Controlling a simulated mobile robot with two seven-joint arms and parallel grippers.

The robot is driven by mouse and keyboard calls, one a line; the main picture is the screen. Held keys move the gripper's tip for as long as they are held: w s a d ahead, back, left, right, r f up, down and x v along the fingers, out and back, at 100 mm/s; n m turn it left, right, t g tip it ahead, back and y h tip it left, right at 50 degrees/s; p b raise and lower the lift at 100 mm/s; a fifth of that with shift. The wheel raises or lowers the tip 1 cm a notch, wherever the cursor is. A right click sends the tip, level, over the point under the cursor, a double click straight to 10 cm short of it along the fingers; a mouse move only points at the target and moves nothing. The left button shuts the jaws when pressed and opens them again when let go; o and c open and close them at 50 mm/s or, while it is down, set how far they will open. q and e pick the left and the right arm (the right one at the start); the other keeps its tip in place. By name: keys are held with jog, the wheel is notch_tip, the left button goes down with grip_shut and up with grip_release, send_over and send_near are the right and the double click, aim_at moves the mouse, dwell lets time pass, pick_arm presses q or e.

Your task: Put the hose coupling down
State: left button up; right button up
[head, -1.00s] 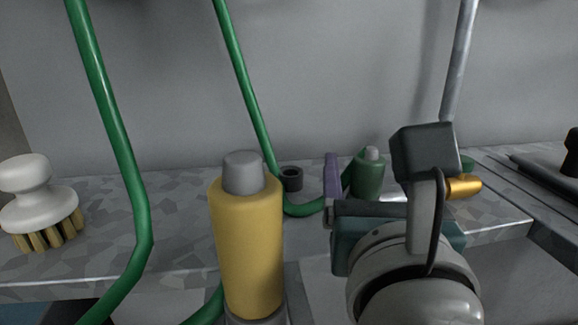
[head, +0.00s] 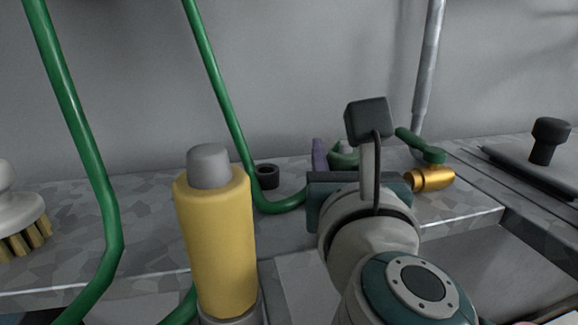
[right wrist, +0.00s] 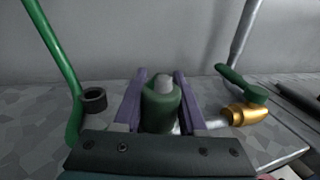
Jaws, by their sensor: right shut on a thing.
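The hose coupling, which I take to be the green piece with a grey tip (right wrist: 161,103), stands upright between the purple fingers of my right gripper (right wrist: 160,100) in the right wrist view. The gripper is shut on it. In the head view the coupling (head: 343,153) shows behind my right gripper (head: 330,156), low over the grey shelf, its lower part hidden by my wrist. I cannot tell whether its base touches the shelf. My left gripper is not in view.
A brass valve with a green lever (head: 432,178) is close to the right. A dark ring (head: 267,175) and green hose (head: 215,85) are to the left. A yellow cylinder with a grey cap (head: 215,240) stands in front. A white brush (head: 18,215) is far left. The speckled shelf (head: 140,215) has bare room.

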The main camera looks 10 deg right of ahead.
grip_shut()
jog(key=shift+r, duration=0.15)
